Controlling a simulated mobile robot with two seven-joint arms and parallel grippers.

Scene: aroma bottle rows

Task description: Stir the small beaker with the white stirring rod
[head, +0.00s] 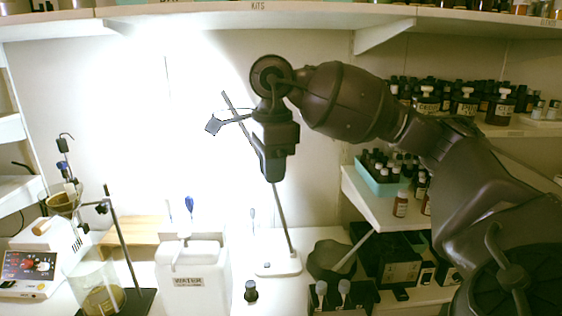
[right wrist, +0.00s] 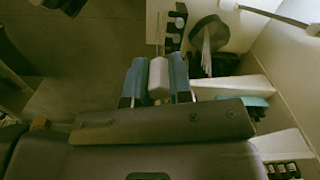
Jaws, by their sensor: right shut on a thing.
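My right gripper (head: 273,172) hangs pointing down, high above the middle of the bench in the head view. In the right wrist view its blue fingers (right wrist: 157,82) are shut on a pale block-like handle (right wrist: 159,75). A thin shaft runs on from this handle, so it looks like the white stirring rod. The rod cannot be made out in the head view. A glass beaker (head: 101,293) with brownish contents stands at the lower left of the head view, well apart from my gripper. I cannot tell whether it is the small beaker. My left gripper is out of view.
A thin metal stand (head: 283,222) rises right by my gripper. The white water container (head: 190,270) and a small dark bottle (head: 251,291) stand below. A dark bowl (head: 328,259) with a pale stick is to the right. Bottle shelves (head: 470,128) line the right side.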

